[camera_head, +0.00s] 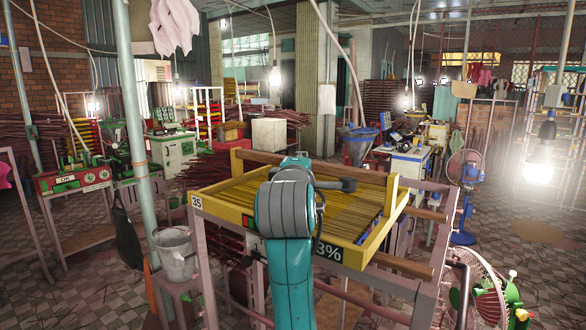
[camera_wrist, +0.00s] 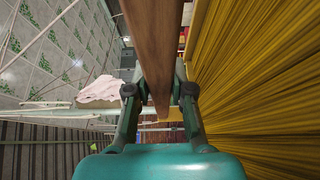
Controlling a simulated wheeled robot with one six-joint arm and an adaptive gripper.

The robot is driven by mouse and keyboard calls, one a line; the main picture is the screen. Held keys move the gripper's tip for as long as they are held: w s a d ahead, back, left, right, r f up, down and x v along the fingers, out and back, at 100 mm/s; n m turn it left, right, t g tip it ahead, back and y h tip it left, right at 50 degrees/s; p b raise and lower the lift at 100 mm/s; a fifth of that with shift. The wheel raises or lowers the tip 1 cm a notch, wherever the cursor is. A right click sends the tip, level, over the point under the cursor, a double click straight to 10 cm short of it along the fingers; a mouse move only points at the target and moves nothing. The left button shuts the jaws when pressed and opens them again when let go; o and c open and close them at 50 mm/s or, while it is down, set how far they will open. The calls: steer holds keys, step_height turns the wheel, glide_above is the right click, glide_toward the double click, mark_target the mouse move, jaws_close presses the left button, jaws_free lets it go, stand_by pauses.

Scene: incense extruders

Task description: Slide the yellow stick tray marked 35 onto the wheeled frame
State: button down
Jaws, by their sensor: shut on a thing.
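The yellow tray (camera_head: 222,217), marked 35 on its left corner, lies in the middle of the head view, filled with yellow sticks. Its front wall carries a sign ending in 3%, partly covered by my arm. The tray sits at the top of a pinkish-grey metal frame (camera_head: 207,272) with brown wooden rails. The frame's wheels are not visible. My gripper (camera_wrist: 159,78) is shut on a brown wooden bar (camera_wrist: 152,35), with the sticks (camera_wrist: 270,80) close on its right in the wrist view. Whether the bar belongs to tray or frame is unclear. My wrist hides most of the gripper in the head view.
A grey bucket (camera_head: 175,255) on a stool and a green pole (camera_head: 138,130) stand left of the frame. A floor fan (camera_head: 480,290) is close at the lower right, and a blue standing fan (camera_head: 464,190) is farther back. Machines line the back. Tiled floor is open at left.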

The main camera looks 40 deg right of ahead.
steer(key=d, duration=0.2)
steer(key=w+d, duration=0.1)
steer(key=d, duration=0.1)
steer(key=w+d, duration=0.1)
steer(key=d, duration=0.1)
steer(key=shift+w+d, duration=0.1)
steer(key=shift+d, duration=0.1)
steer(key=shift+f, duration=1.25)
steer(key=c, duration=0.6)
jaws_free()
steer(key=shift+f, duration=0.1)
steer(key=shift+s+a, duration=0.7)
steer(key=shift+a, duration=1.35)
steer(key=shift+s+a, duration=0.75)
steer(key=shift+a, duration=1.25)
steer(key=shift+s+a, duration=0.7)
steer(key=shift+a, duration=1.35)
